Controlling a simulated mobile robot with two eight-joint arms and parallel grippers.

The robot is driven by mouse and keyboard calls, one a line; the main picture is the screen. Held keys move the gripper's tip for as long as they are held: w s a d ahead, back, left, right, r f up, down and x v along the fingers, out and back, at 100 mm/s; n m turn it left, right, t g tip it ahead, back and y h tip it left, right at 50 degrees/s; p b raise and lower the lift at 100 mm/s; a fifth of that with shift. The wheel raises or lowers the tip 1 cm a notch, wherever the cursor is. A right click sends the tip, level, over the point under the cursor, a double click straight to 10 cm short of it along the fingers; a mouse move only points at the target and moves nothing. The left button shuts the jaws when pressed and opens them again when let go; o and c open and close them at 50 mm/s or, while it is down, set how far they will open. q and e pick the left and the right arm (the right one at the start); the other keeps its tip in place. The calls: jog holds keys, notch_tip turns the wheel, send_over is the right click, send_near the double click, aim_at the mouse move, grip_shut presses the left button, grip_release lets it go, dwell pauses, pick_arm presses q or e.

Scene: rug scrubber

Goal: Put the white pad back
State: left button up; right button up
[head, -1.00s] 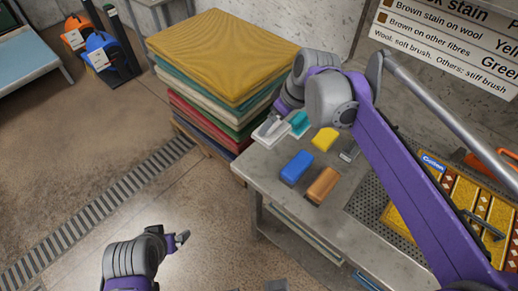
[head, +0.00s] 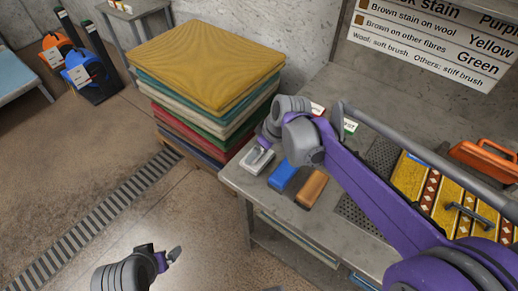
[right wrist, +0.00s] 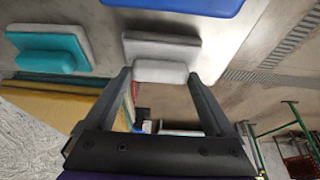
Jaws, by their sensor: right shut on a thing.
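The white pad (head: 253,164), a pale block with a raised handle, is at the left end of the grey metal table (head: 236,178), beside the blue pad (head: 284,175). My right gripper (head: 264,150) is shut on its handle. In the right wrist view, the two fingers (right wrist: 160,76) close on both ends of the white pad's handle (right wrist: 160,71). I cannot tell whether the pad touches the tabletop. My left gripper (head: 174,253) is low over the floor, away from the table; its finger gap does not show clearly.
A brown block (head: 313,188) lies right of the blue pad. A teal pad (right wrist: 45,50) shows in the right wrist view; my arm hides it in the head view. Stacked folded rugs (head: 207,70) stand close left of the table. A patterned yellow rug (head: 440,195) lies farther right.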

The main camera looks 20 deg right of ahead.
jog(key=shift+f, duration=0.1)
jog(key=shift+f, duration=0.15)
jog(key=o, duration=1)
jog(key=shift+c, duration=0.2)
jog(key=shift+r, duration=0.2)
jog(key=shift+r, duration=0.3)
jog(key=p+v, duration=0.1)
jog(key=v, duration=1)
jog(key=shift+s+r, duration=0.2)
jog(key=shift+d, duration=0.1)
